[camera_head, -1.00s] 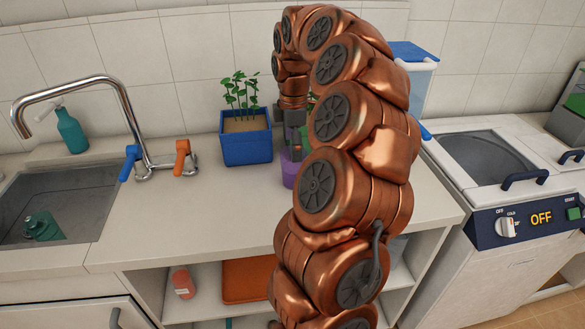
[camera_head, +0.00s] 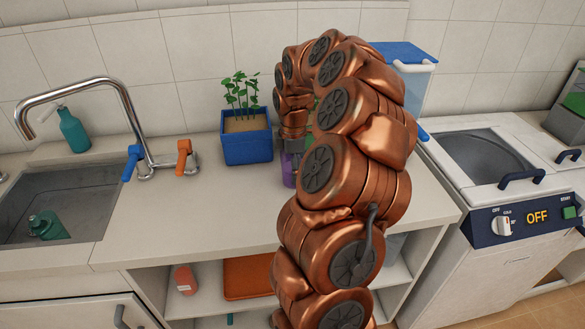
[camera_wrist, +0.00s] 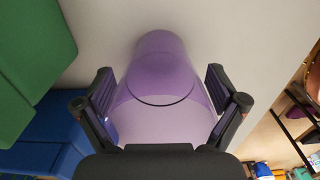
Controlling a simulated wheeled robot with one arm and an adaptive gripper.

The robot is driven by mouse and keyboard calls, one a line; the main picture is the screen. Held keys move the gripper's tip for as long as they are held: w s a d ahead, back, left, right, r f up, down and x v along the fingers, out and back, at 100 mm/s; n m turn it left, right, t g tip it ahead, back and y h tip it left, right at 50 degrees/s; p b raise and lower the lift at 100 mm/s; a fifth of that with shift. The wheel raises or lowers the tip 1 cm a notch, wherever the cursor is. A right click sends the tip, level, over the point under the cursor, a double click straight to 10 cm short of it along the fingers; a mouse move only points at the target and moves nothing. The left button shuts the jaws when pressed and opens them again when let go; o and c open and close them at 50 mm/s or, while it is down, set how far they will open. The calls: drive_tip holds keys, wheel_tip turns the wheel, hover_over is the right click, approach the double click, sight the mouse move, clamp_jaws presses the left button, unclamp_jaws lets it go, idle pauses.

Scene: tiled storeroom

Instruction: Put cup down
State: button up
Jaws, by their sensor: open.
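The purple, partly see-through cup (camera_head: 288,172) is on the white worktop, just right of the blue planter; my arm hides much of it in the head view. In the wrist view the cup (camera_wrist: 163,72) lies between the two fingers of my gripper (camera_wrist: 160,86). The fingers are spread, with one on each side and gaps beside the far part of the cup. The near part is too close to tell whether it touches a finger. In the head view my arm mostly hides the gripper.
The blue planter (camera_head: 247,147) with a seedling stands close left of the cup. A sink (camera_head: 62,205) with a tap (camera_head: 150,160) is at the left. A blue-lidded clear container (camera_head: 414,85) stands behind my arm. The worktop (camera_head: 190,225) between sink and arm is clear.

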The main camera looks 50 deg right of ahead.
drive_tip(key=c, duration=0.7)
drive_tip(key=shift+c, duration=0.6)
drive_tip(key=shift+r, duration=0.1)
drive_tip(key=shift+w+r+b, duration=0.1)
drive_tip(key=shift+r+b, duration=0.2)
drive_tip(key=shift+r, duration=0.2)
drive_tip(key=c, duration=0.5)
wheel_tip(320, 180, up, 2)
drive_tip(key=shift+b, duration=0.3)
drive_tip(key=shift+c, duration=0.6)
drive_tip(key=shift+a+r, duration=0.1)
drive_tip(key=shift+r, duration=0.1)
drive_tip(key=s+a+b, duration=0.1)
drive_tip(key=a, duration=0.4)
drive_tip(key=s+a+r+b, duration=0.1)
drive_tip(key=s+a, duration=0.1)
drive_tip(key=a, duration=0.3)
drive_tip(key=s+a+b, duration=0.1)
drive_tip(key=a, duration=0.4)
drive_tip(key=shift+s+r, duration=0.25)
drive_tip(key=shift+s, duration=0.1)
drive_tip(key=shift+a, duration=0.15)
